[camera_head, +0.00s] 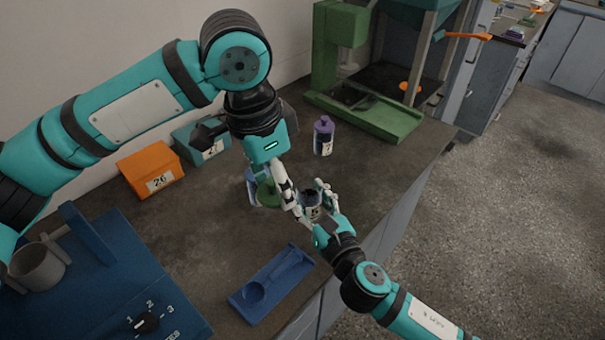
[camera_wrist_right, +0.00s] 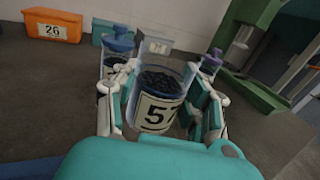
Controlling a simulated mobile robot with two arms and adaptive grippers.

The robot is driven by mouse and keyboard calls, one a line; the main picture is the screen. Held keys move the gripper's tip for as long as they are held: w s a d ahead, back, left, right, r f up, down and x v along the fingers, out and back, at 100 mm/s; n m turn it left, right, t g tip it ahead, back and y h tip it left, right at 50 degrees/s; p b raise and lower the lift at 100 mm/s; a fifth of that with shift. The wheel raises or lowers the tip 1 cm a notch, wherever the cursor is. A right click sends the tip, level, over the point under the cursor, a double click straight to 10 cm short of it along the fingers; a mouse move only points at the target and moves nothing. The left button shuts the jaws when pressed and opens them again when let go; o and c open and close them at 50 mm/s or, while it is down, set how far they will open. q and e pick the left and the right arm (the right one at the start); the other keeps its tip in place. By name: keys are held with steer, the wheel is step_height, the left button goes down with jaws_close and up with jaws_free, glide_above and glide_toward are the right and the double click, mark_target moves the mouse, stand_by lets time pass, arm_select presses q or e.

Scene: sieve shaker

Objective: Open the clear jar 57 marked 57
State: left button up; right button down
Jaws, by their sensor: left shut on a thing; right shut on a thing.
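The clear jar 57 (camera_wrist_right: 157,100) has a white label marked 57 and dark granules inside. It is upright between the fingers of my right gripper (camera_wrist_right: 160,108), which is shut on it. Its top looks uncovered in the right wrist view. In the head view the jar (camera_head: 311,207) is partly hidden by the fingers. My left gripper (camera_head: 283,188) is above the bench, up and left of the jar. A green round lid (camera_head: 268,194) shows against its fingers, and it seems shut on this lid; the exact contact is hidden.
A blue-lidded jar (camera_wrist_right: 116,50) stands behind, to the left. A purple-capped bottle (camera_head: 323,136) is farther back. An orange box 26 (camera_head: 150,168), a teal box (camera_head: 203,142), a green machine (camera_head: 375,118), a blue tray (camera_head: 270,284) and a blue shaker base (camera_head: 70,290) surround the workspace.

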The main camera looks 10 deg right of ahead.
arm_select(q)
steer(key=shift+s+d+r, duration=0.25)
steer(key=shift+s+d, duration=0.05)
steer(key=shift+d, duration=0.25)
arm_select(e)
steer(key=w, duration=0.3)
steer(key=w+d, duration=0.1)
steer(key=w, duration=0.2)
steer(key=shift+w+d, duration=0.15)
arm_select(q)
steer(key=shift+w+a+f, duration=0.15)
steer(key=shift+a, duration=0.1)
arm_select(e)
steer(key=w, duration=0.5)
steer(key=w+f, duration=0.1)
steer(key=w, duration=0.1)
steer(key=shift+w, duration=0.35)
steer(key=shift+w+f, duration=0.1)
steer(key=shift+w, duration=0.25)
arm_select(q)
steer(key=shift+d+f, duration=0.1)
arm_select(e)
steer(key=shift+w+f, duration=0.15)
arm_select(q)
steer(key=shift+f+b, duration=0.55)
steer(key=shift+b, duration=0.1)
arm_select(e)
steer(key=shift+f, duration=1.6)
